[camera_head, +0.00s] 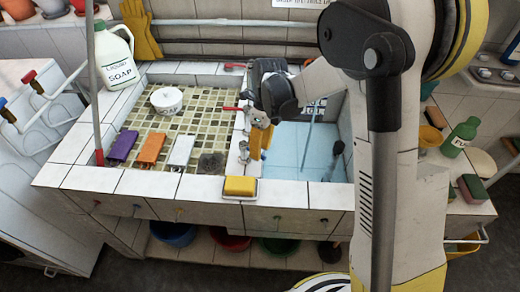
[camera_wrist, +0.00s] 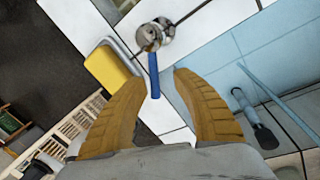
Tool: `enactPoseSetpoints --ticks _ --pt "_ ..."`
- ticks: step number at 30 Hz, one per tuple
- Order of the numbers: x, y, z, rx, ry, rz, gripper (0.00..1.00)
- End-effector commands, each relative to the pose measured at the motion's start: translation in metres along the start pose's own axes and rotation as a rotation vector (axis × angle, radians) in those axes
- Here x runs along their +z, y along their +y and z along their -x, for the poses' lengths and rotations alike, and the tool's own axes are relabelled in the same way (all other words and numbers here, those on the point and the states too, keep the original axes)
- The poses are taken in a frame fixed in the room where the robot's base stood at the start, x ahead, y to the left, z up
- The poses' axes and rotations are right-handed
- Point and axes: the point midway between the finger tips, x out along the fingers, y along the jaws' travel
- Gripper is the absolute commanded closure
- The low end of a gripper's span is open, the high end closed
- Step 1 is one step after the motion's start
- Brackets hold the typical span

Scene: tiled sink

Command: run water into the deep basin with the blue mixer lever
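The blue mixer lever (camera_wrist: 153,76) sticks out from a metal mixer body (camera_wrist: 152,36) in the wrist view. My gripper (camera_wrist: 163,76) is open, with its ribbed tan fingers on either side of the lever's free end; I cannot tell whether either finger touches it. In the head view my gripper (camera_head: 260,148) points down above the tiled divider, at the left side of the deep basin (camera_head: 288,165). The basin is lined with light blue tiles and also shows in the wrist view (camera_wrist: 285,40). No running water is visible. The blue lever is not distinguishable in the head view.
A yellow sponge (camera_head: 240,186) lies in a holder on the front ledge. A red lever (camera_head: 232,108) sits behind my gripper. The shallow mosaic basin (camera_head: 205,105) holds a white pot and several coloured blocks. A dark-headed brush (camera_wrist: 262,135) is in the deep basin.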

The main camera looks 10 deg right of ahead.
Motion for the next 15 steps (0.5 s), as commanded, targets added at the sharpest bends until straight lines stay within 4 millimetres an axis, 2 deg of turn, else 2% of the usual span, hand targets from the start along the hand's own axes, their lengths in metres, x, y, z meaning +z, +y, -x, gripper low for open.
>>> enactPoseSetpoints --ticks 5,15 --pt "-0.003 -0.001 0.026 0.000 -0.001 -0.003 0.66" --pt "-0.008 -0.004 0.099 0.002 -0.004 -0.004 0.66"
